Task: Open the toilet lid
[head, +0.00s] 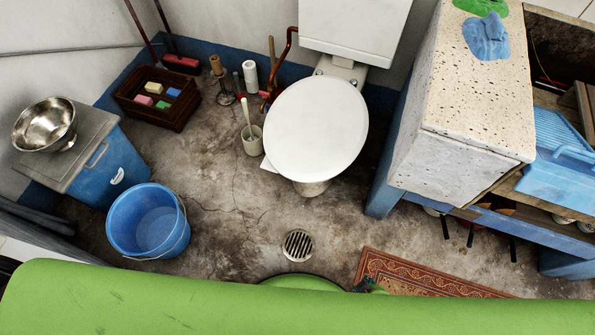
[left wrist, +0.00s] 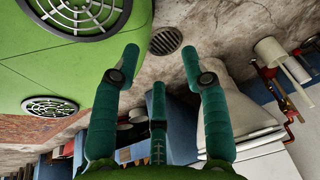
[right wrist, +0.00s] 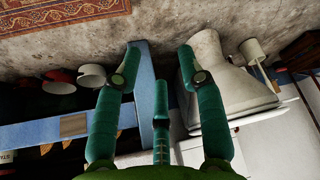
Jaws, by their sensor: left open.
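The toilet's white oval lid (head: 316,128) lies flat and shut over the bowl in the head view, hinged at the back below the white tank (head: 352,28). The toilet pedestal also shows in the left wrist view (left wrist: 240,100) and in the right wrist view (right wrist: 212,62), on the right side of each. My left gripper (left wrist: 160,52) is open with nothing between its fingers, apart from the toilet. My right gripper (right wrist: 160,52) is also open and empty, with the toilet beyond its right finger. Neither gripper is clearly visible in the head view.
A blue bucket (head: 147,222), a blue bin (head: 108,168) with a metal bowl, a toilet brush holder (head: 252,143) and a dark crate (head: 158,100) stand left of the toilet. The stone washtrough (head: 455,165) stands close on the right. Floor around the drain (head: 298,245) is clear; a rug (head: 420,275) lies right.

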